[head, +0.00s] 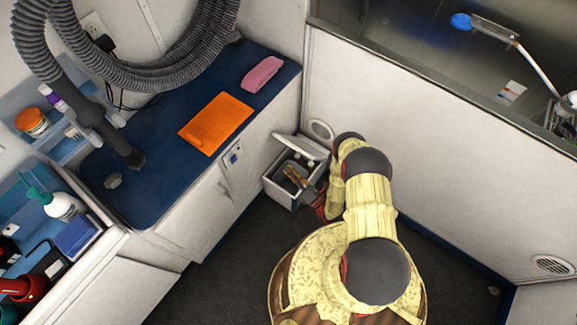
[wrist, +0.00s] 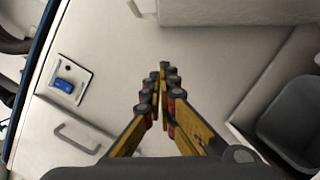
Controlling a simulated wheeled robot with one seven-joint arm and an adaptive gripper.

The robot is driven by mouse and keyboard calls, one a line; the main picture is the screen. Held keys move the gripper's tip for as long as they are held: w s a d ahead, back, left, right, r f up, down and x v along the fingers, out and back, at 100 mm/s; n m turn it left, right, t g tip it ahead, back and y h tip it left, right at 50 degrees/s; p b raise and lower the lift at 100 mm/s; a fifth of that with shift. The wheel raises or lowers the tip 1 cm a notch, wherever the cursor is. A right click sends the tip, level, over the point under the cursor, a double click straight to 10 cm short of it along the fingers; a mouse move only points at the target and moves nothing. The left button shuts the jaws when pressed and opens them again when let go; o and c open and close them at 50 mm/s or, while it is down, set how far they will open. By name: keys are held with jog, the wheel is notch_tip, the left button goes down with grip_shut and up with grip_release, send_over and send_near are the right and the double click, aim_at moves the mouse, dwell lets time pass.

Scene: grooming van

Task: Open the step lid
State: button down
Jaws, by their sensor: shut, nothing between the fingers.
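The step is a small whitish box (head: 280,192) on the floor in the corner, between the cabinet and the partition wall. Its lid (head: 302,144) stands raised and tilted at the back, so the dark inside shows. My gripper (head: 292,174) appears over the box opening in the head view, below the lid. In the wrist view my gripper (wrist: 162,72) is shut and empty, with its fingertips together. A dark grey bucket-like interior (wrist: 293,118) shows to its right there. Whether the fingers touch the box or lid cannot be told.
The cabinet has a blue top (head: 165,172) with an orange folder (head: 215,123) and a pink item (head: 262,74). A handle (wrist: 77,138) and a blue switch (wrist: 64,86) are on its front. Dark floor (head: 225,270) is clear in front of the cabinet.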

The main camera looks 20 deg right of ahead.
jog(key=w+r+b, duration=0.2)
jog(key=w+r, duration=0.1)
jog(key=w, duration=0.6)
jog(key=shift+w+a+r, duration=0.15)
jog(key=shift+a+r, duration=0.05)
jog(key=shift+a, duration=0.2)
